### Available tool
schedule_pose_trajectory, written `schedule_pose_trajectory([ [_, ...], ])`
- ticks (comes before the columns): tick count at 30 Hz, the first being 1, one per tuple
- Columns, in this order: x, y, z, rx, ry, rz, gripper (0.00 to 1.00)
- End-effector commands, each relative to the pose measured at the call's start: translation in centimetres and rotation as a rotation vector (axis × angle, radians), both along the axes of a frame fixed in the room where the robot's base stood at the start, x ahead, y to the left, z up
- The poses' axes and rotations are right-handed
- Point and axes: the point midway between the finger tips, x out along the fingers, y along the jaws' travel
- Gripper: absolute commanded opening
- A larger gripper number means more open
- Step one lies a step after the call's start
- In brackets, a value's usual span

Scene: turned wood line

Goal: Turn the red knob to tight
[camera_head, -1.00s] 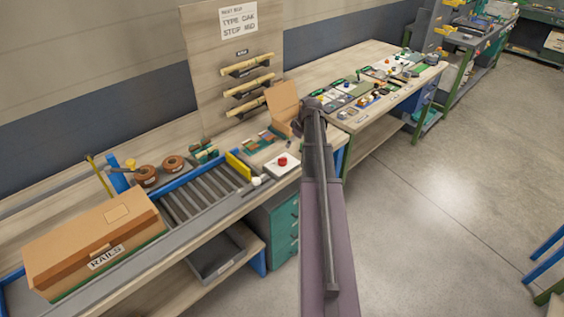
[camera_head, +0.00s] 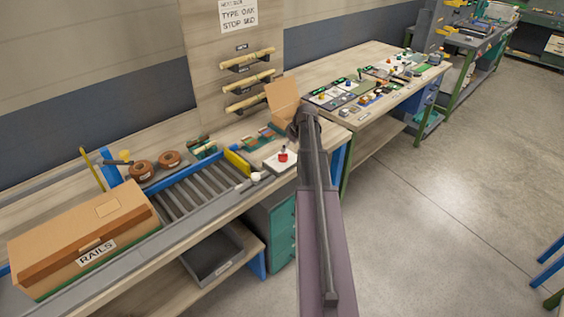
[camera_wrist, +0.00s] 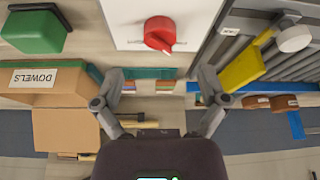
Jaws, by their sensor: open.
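The red knob (camera_head: 283,156) stands on a white plate (camera_head: 273,164) on the workbench, right of the roller conveyor. In the wrist view the red knob (camera_wrist: 160,34) is round with a pointed tip aimed to the lower right, and sits on the white plate (camera_wrist: 125,22). My gripper (camera_wrist: 161,97) is open and empty, its two fingers spread below the knob in that view and apart from it. No tight mark is readable. In the head view my arm hides the gripper's fingers.
A yellow block (camera_wrist: 242,69) and a white round knob (camera_wrist: 293,38) are on one side of the red knob. A DOWELS box (camera_wrist: 45,80) and a green block (camera_wrist: 35,32) are on the other. A RAILS box (camera_head: 84,238) stands at the conveyor's far left.

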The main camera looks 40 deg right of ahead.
Motion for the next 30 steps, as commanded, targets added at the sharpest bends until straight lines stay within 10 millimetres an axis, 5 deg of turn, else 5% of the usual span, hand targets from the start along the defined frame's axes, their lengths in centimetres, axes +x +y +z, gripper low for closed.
schedule_pose_trajectory([
  [18, 1.9, 0.3, -5.1, -0.001, 0.0, -0.001, 0.93],
  [30, 2.5, 0.4, -6.2, 0.0, 0.0, -0.002, 0.93],
])
